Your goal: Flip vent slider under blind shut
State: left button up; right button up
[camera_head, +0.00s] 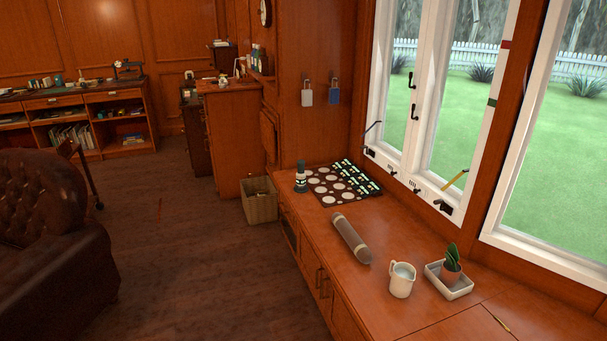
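The window (427,100) stands at the right, above a wooden counter. Along its white bottom frame are small dark fittings: one at the left (370,152), one near the middle (392,173), a slotted one (415,187) and one at the right (443,206). They are too small to tell which is the vent slider or how it is set. I see no lowered blind over the panes. Neither of my grippers is in view.
On the counter (390,305) are a grey-brown roll (350,238), a white jug (402,279), a potted cactus (451,268) in a tray, a dark bottle (301,177) and a dark board with pale discs (343,184). A wicker basket (259,207) stands on the floor. Open floor lies left.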

aim_at(419, 188)
jog(key=i+z, duration=0.35)
jog(key=z, duration=0.15)
jog(key=i+j+z, duration=0.1)
jog(key=i+z, duration=0.4)
jog(key=i+j, duration=0.25)
jog(key=j, duration=0.2)
jog(key=i+j, duration=0.25)
jog(key=j, duration=0.2)
jog(key=i+j+u, duration=0.1)
jog(key=i+j, duration=0.15)
jog(key=j, duration=0.2)
jog(key=i+j, duration=0.25)
jog(key=j, duration=0.15)
jog(key=i+j, duration=0.25)
jog(key=j, duration=0.15)
jog(key=j+u, duration=0.05)
